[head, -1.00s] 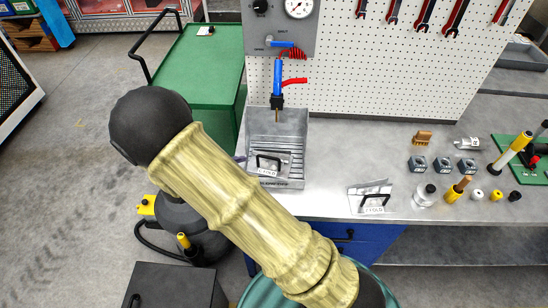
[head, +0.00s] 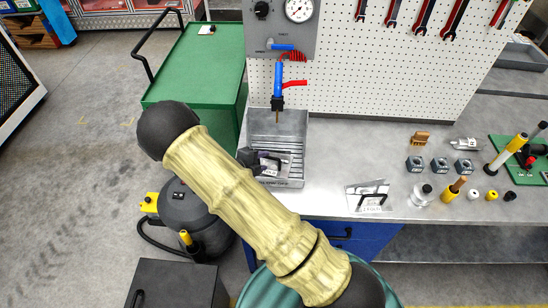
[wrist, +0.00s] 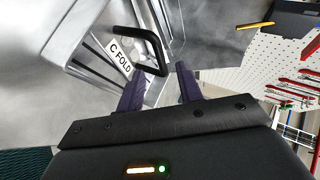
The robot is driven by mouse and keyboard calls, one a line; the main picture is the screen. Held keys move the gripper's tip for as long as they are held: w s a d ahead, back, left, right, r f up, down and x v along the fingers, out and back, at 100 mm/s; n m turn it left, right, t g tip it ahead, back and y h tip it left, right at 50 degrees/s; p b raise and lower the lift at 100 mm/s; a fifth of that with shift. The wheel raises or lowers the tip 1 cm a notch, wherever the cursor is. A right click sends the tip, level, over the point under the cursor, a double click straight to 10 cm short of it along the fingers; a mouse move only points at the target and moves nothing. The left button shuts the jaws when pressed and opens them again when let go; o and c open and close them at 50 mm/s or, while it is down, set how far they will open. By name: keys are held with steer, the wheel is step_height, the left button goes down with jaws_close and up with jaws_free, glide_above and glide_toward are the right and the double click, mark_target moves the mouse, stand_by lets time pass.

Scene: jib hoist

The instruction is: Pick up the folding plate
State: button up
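A clear, thin-looking plate with a black handle and a white label sits in the grey metal tray (head: 278,122) on the bench. In the wrist view its label (wrist: 119,57) reads "C FOLD" and its black handle (wrist: 153,42) stands up from it. My gripper (wrist: 160,72) is open, with its two dark fingers apart at the near end of this handle; I cannot tell whether they touch it. In the head view my gripper (head: 256,158) is at the tray, partly covering the plate. A second labelled plate (head: 368,196) with a black handle lies on the bench to the right.
A blue and red valve (head: 279,82) hangs above the tray's back. Several small blocks (head: 440,165), knobs and yellow-handled tools stand on the right of the bench. A green cart (head: 200,65) and a dark vacuum (head: 195,215) are at left. Bench between the plates is clear.

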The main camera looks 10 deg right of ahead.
mark_target(271, 158)
steer(key=shift+d, duration=0.1)
steer(key=p+x, duration=0.2)
steer(key=x, duration=0.2)
steer(key=shift+w+d+p, duration=0.15)
steer(key=shift+d+p, duration=0.15)
steer(key=shift+d, duration=0.1)
steer(key=shift+w+d+f, duration=0.1)
steer(key=shift+w+f, duration=0.05)
steer(key=shift+f, duration=0.05)
jaws_close()
